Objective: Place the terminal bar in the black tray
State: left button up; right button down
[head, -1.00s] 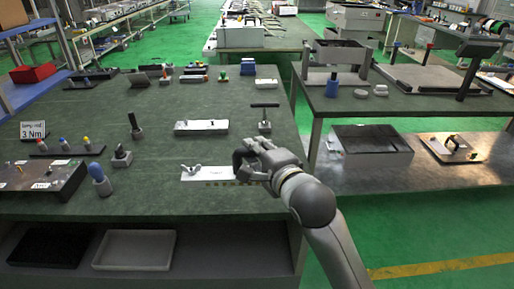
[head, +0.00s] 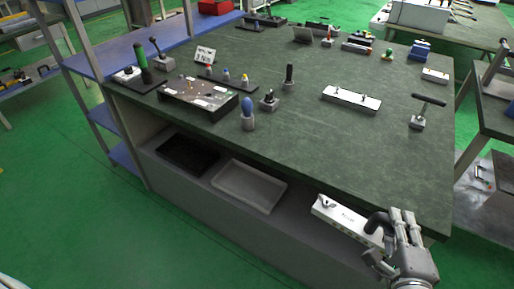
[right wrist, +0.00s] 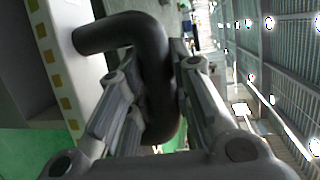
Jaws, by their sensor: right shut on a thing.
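The terminal bar, a long white bar (head: 345,217) with a small wing-shaped fitting at its left end and a black curved handle at its right end, is held in front of the bench's front edge. My right gripper (head: 392,232) is shut on the black handle. In the right wrist view the black handle (right wrist: 150,60) sits between the fingers, and the white bar with yellow squares (right wrist: 70,50) is to the left. The black tray (head: 187,155) lies on the lower shelf, left of the bar, and looks empty. My left gripper is not in view.
A light grey tray (head: 249,185) sits right of the black tray on the same shelf. The green bench top (head: 330,145) overhangs both trays. Another white bar with pegs (head: 351,98) and a T-handled tool (head: 428,100) stand on it. The green floor in front is clear.

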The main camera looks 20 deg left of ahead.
aim_at(188, 156)
jog(key=i+j, duration=0.1)
jog(key=j, duration=0.35)
jog(key=i+j, duration=0.1)
jog(key=j, duration=0.35)
jog(key=i+j, duration=0.1)
jog(key=j, duration=0.8)
jog(key=i, duration=0.05)
